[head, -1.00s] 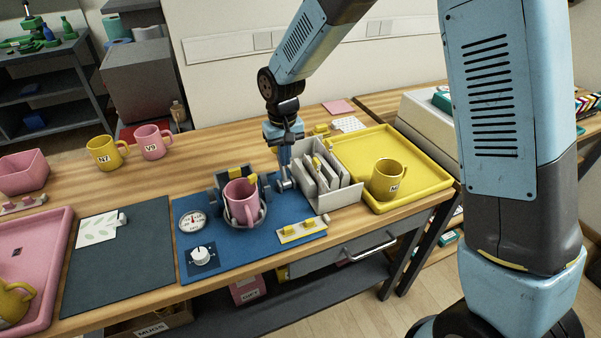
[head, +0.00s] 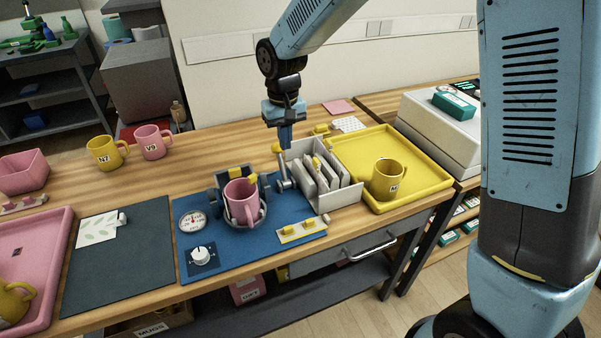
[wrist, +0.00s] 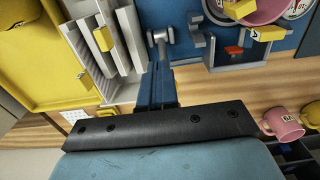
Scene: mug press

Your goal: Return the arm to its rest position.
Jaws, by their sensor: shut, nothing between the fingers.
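My gripper (head: 285,138) points down above the back of the blue mat, behind the press lever and left of the white rack. Its blue fingers are together and empty; they also show in the wrist view (wrist: 157,88). The pink mug (head: 241,203) sits upright in the grey mug press (head: 218,193) on the blue mat (head: 187,258). My gripper is apart from the lever and the mug.
A white rack (head: 335,194) with upright grey plates stands right of the press. A yellow tray (head: 428,177) holds a yellow mug (head: 388,180). A yellow mug (head: 106,153) and a pink mug (head: 152,142) stand at the back left. The dark mat (head: 120,262) has free room.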

